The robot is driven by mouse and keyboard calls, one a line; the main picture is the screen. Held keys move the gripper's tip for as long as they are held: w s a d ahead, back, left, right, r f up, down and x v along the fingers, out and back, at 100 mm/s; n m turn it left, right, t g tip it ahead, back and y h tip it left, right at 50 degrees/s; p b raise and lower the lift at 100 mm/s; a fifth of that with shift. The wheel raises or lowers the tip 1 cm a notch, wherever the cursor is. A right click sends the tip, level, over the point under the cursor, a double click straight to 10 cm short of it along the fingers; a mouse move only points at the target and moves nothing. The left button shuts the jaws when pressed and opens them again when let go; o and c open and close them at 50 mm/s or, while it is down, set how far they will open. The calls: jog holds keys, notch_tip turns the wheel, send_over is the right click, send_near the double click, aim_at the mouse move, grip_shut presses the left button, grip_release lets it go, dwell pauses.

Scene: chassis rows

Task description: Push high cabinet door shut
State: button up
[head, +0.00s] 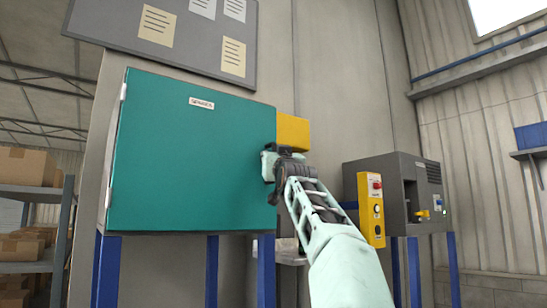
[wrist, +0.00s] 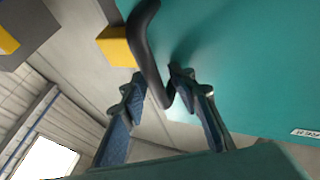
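The high cabinet's teal door (head: 190,150) fills the left middle of the head view, with hinges on its left edge. It also fills the right side of the wrist view (wrist: 250,60). From these views I cannot tell whether it is fully shut or slightly ajar. A dark curved handle (wrist: 148,50) shows at the door's free edge in the wrist view. My gripper (wrist: 158,78) has its two fingers apart, one on each side of the handle. Whether they touch it is unclear. In the head view my gripper (head: 270,164) is at the door's right edge, hiding the handle.
A yellow box (head: 293,131) shows behind the door's right edge. A grey machine (head: 400,175) and a yellow control box (head: 371,210) stand to the right. Shelves with cartons (head: 28,165) are at the far left. A notice board (head: 190,35) hangs above.

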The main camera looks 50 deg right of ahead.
jog(key=shift+f, duration=0.15)
jog(key=shift+s+f, duration=0.1)
jog(key=shift+s, duration=0.2)
jog(key=v, duration=1.1)
jog(key=shift+a, duration=0.25)
dwell(0.7)
dwell(0.7)
